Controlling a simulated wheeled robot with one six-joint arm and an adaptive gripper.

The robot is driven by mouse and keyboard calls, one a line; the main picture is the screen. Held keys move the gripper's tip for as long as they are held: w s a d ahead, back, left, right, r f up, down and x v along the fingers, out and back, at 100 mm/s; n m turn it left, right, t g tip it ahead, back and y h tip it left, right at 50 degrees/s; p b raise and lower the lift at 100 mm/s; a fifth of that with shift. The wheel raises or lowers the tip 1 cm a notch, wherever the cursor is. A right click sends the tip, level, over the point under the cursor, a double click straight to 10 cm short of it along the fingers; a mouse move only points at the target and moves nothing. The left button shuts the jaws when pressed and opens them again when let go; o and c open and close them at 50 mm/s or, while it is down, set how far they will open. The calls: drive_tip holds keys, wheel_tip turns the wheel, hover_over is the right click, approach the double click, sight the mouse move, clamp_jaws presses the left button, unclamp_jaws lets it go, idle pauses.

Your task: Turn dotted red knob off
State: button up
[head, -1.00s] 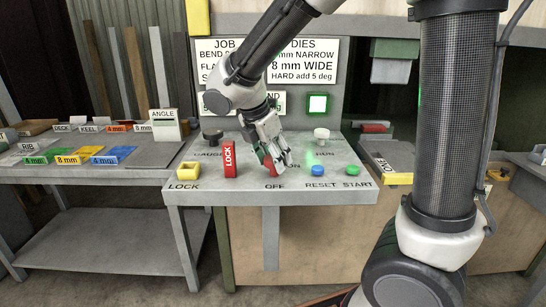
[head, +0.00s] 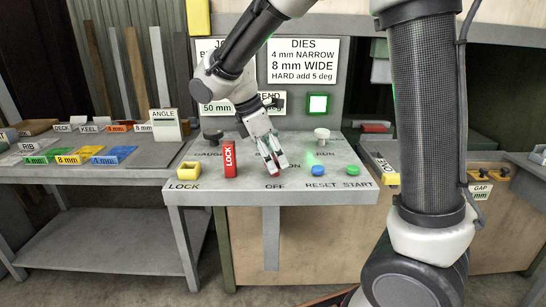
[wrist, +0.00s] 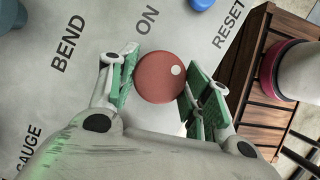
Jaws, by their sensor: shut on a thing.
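The red knob (wrist: 158,80) shows from above in the wrist view as a round disc with one white dot near its right, slightly upper edge. The ON label is to its upper left; OFF is not visible there. In the head view, OFF is printed at the front of the grey panel (head: 335,185), just below the knob. My gripper (wrist: 160,72) is shut on the red knob, one green-padded finger at each side. In the head view my gripper (head: 275,168) points down at the panel and hides most of the knob.
A red LOCK block (head: 230,160) and yellow block (head: 188,170) stand to the left. Blue (head: 318,170) and green (head: 353,170) buttons are to the right. A black knob (head: 213,137) and white knob (head: 321,134) stand behind. A green lamp (head: 318,103) glows.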

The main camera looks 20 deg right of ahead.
drive_tip(key=m+g, duration=0.1)
drive_tip(key=m, duration=0.1)
drive_tip(key=m+g, duration=0.1)
drive_tip(key=m, duration=0.2)
drive_tip(key=shift+w+m+y, duration=0.2)
drive_tip(key=shift+m+y, duration=0.1)
drive_tip(key=shift+y, duration=0.1)
drive_tip(key=m+y, duration=0.1)
drive_tip(key=m, duration=0.2)
drive_tip(key=m+g, duration=0.1)
drive_tip(key=m, duration=0.2)
drive_tip(key=shift+w+d+g+y, duration=0.1)
drive_tip(key=shift+d+g+y, duration=0.05)
drive_tip(key=shift+g+y, duration=0.2)
drive_tip(key=o, duration=1)
drive_tip(key=v, duration=1.2)
drive_tip(key=shift+r, duration=0.1)
